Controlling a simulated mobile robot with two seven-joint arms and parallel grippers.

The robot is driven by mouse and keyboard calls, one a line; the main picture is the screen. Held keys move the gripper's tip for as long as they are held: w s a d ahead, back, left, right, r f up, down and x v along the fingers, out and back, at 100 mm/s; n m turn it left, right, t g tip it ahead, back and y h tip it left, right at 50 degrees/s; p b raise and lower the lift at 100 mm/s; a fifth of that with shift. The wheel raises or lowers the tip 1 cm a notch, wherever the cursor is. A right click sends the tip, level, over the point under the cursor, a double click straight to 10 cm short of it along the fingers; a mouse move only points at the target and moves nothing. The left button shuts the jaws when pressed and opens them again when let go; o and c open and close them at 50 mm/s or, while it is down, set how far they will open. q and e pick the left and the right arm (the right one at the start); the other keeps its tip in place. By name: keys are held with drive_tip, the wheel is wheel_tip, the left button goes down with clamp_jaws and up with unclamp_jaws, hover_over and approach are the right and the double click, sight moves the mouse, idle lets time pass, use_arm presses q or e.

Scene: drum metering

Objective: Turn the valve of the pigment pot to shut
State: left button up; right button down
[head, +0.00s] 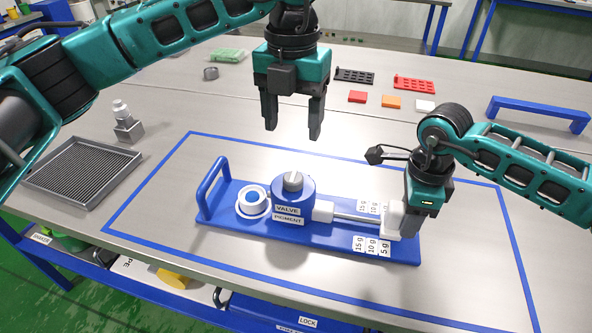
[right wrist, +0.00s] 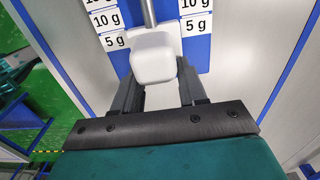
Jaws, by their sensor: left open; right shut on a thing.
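The blue pigment pot (head: 293,202) stands on a blue base board (head: 330,245), with labels reading VALVE and PIGMENT on its front. A grey valve knob (head: 293,181) sits on its top. A white sleeve and metal rod run right from the pot to a white block handle (head: 392,219). My right gripper (head: 400,232) is shut on this handle, which also shows between its fingers in the right wrist view (right wrist: 154,58). My left gripper (head: 293,128) is open and empty, above and behind the valve knob, apart from it.
A white ring-shaped cup (head: 252,201) sits left of the pot, beside a blue loop handle (head: 214,187). Labels of 15 g, 10 g and 5 g flank the rod. A dark mesh tray (head: 82,170) lies at left. Blue tape (head: 150,190) frames the board.

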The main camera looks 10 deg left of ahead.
sight(293, 177)
use_arm(q)
wheel_tip(293, 177, down, 11)
drive_tip(key=n, duration=0.4)
drive_tip(key=shift+n, duration=0.3)
idle(0.3)
drive_tip(key=c, duration=1.1)
drive_tip(key=shift+o, duration=0.2)
